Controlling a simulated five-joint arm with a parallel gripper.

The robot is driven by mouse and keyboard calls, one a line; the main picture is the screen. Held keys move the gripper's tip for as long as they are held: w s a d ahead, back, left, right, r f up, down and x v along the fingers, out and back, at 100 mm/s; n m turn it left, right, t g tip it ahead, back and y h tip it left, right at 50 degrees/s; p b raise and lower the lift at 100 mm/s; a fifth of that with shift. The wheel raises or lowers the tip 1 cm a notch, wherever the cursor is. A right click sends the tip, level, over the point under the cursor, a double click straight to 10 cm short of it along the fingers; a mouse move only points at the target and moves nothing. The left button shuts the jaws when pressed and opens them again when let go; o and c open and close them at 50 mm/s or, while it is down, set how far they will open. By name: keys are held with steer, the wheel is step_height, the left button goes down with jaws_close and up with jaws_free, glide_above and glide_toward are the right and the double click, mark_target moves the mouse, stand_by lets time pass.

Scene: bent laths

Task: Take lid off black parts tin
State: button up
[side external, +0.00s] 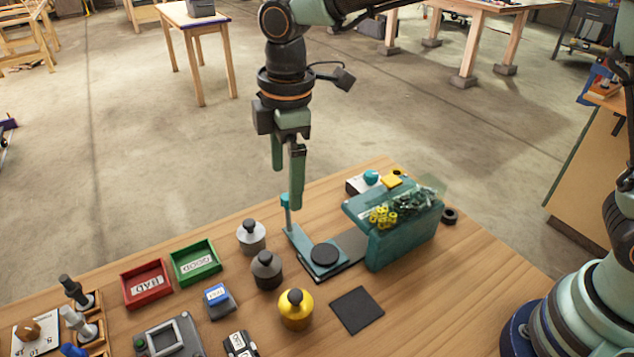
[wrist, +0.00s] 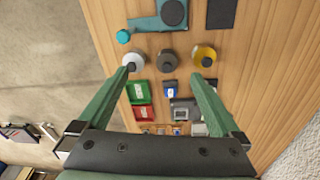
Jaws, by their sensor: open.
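The black parts tin (side external: 267,273) stands upright on the wooden table, between a silver-grey tin (side external: 251,238) and a yellow tin (side external: 296,310). Its dark lid with a knob (side external: 265,257) sits on top. My gripper (side external: 287,190) is open and empty, pointing down well above the table, behind and above the tins in the side view. In the wrist view the black tin (wrist: 168,61) shows between and slightly beyond the fingertips of my gripper (wrist: 162,75). The left fingertip overlaps the silver-grey tin in that view, and the right one lies just below the yellow tin.
Green (side external: 195,262) and red (side external: 147,284) labelled trays lie left of the tins. A blue-labelled block (side external: 218,301) is nearby. A teal stand with a black disc (side external: 324,255) and a teal bin of parts (side external: 400,238) are to the right. A flat black square (side external: 357,310) lies in front.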

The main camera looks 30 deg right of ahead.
steer(key=a+f+n, duration=0.2)
steer(key=a+f, duration=0.1)
steer(key=a, duration=0.1)
glide_above(265, 255)
steer(key=shift+g, duration=0.3)
steer(key=f, duration=0.7)
steer(key=shift+s+d+f, duration=0.1)
steer(key=shift+d, duration=0.2)
steer(key=shift+a+f, duration=0.15)
steer(key=shift+f, duration=1.2)
steer(key=shift+a+f, duration=0.1)
steer(key=shift+f, duration=1.2)
steer(key=c, duration=1.3)
steer(key=shift+r, duration=0.15)
steer(key=shift+c, duration=0.2)
